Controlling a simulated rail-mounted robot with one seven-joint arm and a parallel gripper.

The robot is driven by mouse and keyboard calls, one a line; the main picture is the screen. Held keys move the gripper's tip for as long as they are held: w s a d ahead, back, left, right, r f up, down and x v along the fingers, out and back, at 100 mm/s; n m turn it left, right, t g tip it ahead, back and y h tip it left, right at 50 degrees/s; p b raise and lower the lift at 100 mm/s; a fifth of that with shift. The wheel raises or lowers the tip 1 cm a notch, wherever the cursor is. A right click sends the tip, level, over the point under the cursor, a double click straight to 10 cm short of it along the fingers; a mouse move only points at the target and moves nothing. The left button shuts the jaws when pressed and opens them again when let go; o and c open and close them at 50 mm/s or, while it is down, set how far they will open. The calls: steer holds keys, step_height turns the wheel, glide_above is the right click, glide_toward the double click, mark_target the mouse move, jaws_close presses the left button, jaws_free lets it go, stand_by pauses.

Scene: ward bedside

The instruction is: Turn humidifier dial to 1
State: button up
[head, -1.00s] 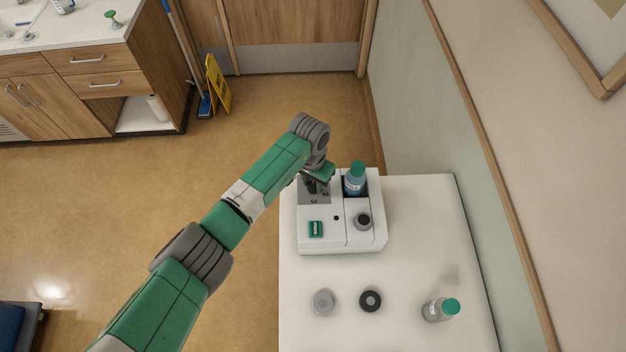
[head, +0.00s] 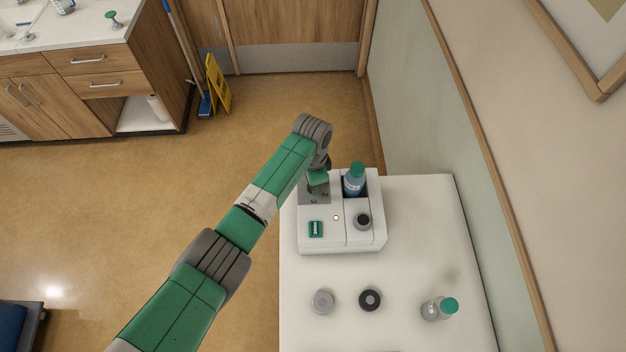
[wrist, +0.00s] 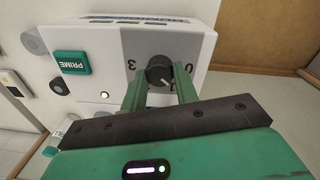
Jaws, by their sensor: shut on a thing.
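The humidifier (head: 318,247) is a white unit on the bedside top. Its dark round dial (wrist: 158,72) sits on a grey panel in the wrist view. The "3" shows to the dial's left, the "0" to its right, and a partly covered "1" at its lower right. The dial's pale pointer line slants to the lower right, toward the "1". My gripper (wrist: 160,80) is shut on the dial, one green finger on either side. In the head view my gripper (head: 318,180) is over the grey panel and hides the dial.
A small lamp (wrist: 104,95) glows amber beside the green PRIME button (wrist: 71,62). A blue bottle with a green cap (head: 354,181) stands in the unit's right bay. Two round caps (head: 323,301) (head: 370,300) and a clear bottle (head: 432,309) are on the white top (head: 420,240).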

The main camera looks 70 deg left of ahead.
steer(key=shift+m, duration=1.9)
steer(key=shift+r, duration=0.1)
steer(key=o, duration=1)
steer(key=shift+c, duration=0.2)
step_height(320, 180, up, 8)
steer(key=shift+w+a+f, duration=0.1)
steer(key=shift+a+f, duration=0.05)
